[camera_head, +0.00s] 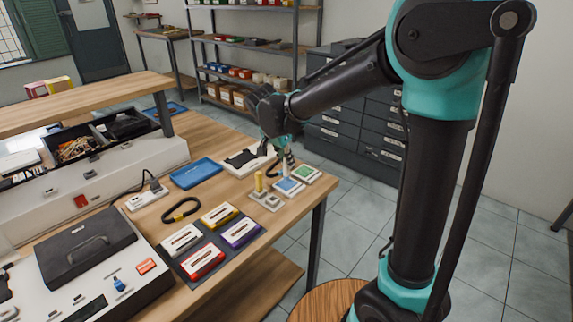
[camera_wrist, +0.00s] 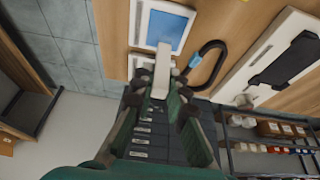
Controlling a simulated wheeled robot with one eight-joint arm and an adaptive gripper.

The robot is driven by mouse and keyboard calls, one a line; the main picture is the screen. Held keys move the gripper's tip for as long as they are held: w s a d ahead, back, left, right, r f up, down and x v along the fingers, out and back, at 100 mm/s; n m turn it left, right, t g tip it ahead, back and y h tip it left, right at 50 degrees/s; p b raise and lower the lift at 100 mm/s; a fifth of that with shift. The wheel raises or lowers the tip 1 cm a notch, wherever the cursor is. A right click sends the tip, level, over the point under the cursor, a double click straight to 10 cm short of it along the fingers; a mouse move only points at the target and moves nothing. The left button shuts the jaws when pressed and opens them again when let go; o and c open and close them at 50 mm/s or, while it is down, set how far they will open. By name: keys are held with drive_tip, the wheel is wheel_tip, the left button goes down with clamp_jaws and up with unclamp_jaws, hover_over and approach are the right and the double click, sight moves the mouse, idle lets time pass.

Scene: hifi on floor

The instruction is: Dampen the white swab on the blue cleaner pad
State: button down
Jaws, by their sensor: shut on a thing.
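My gripper (camera_head: 285,152) is shut on the white swab (camera_head: 285,167) above the right end of the bench. In the wrist view the swab (camera_wrist: 162,68) sticks out from between the fingers (camera_wrist: 164,95). Its far end overlaps the lower edge of the blue cleaner pad (camera_wrist: 166,31). The blue pad, in a white frame, also shows in the head view (camera_head: 289,186), just below the swab. I cannot tell whether the swab touches it.
A green pad (camera_head: 304,172) lies right of the blue one. A grey stand (camera_head: 267,201) with an upright yellow swab (camera_head: 259,181) is to the left. A blue tray (camera_head: 195,173) and a black cable loop (camera_head: 181,210) lie farther left. The bench edge is close on the right.

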drive_tip(key=shift+r, duration=2.55)
